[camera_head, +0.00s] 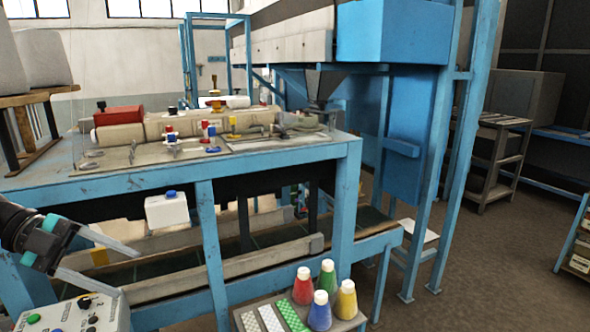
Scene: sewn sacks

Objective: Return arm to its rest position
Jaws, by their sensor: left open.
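My left gripper (128,271) comes in at the lower left of the head view. Its two grey fingers are spread apart, with nothing between them. It is in front of the blue-framed machine table, above a grey control box with knobs and buttons (72,315). The rest of my left arm (14,222) runs out of the left edge. My right arm and right gripper do not show.
The blue machine table (185,180) fills the left and middle, with a conveyor (215,258) under it. A small stand with red, green, blue and yellow thread cones (303,287) is at the front. Pale sacks (40,58) stand far left. Floor at right (480,270) is clear.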

